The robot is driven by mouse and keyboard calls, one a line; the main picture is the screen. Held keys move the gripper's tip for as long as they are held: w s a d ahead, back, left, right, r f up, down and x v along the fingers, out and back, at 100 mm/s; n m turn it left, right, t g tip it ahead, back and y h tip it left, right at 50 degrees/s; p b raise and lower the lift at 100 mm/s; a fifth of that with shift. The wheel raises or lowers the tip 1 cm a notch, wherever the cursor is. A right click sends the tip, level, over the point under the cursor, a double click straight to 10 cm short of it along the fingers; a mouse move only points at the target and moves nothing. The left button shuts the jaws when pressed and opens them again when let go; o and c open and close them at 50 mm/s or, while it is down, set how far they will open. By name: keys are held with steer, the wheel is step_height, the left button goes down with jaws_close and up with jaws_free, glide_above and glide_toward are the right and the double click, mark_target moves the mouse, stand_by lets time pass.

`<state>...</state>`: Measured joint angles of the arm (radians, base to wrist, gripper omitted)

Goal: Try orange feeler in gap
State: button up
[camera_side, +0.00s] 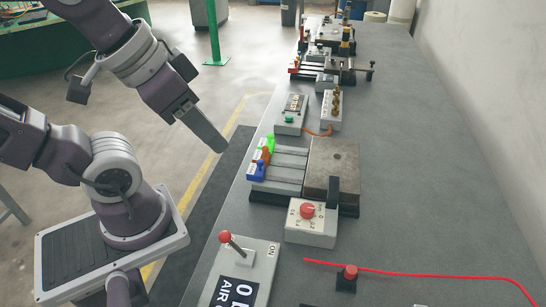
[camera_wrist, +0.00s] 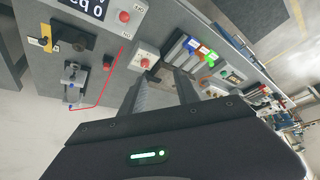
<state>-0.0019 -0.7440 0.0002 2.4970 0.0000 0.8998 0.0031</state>
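The orange feeler (camera_side: 265,156) lies in a rack (camera_side: 285,187) between the green feeler (camera_side: 269,144) and the blue feeler (camera_side: 257,170). Their coloured handles face my arm. The wrist view shows the orange handle (camera_wrist: 201,50) between blue and green. A brown-grey block (camera_side: 332,160) stands right of the rack, with a black upright at its near edge; I cannot make out the gap. My gripper (camera_side: 217,146) hangs left of the bench, apart from the feelers. In the wrist view its two fingers (camera_wrist: 170,85) look spread with nothing held between them.
A grey box with a red knob (camera_side: 307,211) stands just in front of the block. A panel with a red-topped lever (camera_side: 240,258) is nearer. A red hose (camera_side: 420,274) crosses the near bench. Boxes and fixtures (camera_side: 325,65) stand farther back.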

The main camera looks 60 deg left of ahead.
steer(key=w+a+g, duration=0.2)
steer(key=w, duration=0.4)
steer(key=g, duration=0.3)
glide_above(265, 147)
step_height(265, 147, down, 12)
steer(key=shift+d+r, duration=0.15)
steer(key=shift+r, duration=0.05)
steer(key=shift+g, duration=0.3)
steer(key=f, duration=0.6)
steer(key=shift+a+f, duration=0.2)
steer(key=shift+f, duration=0.6)
jaws_close()
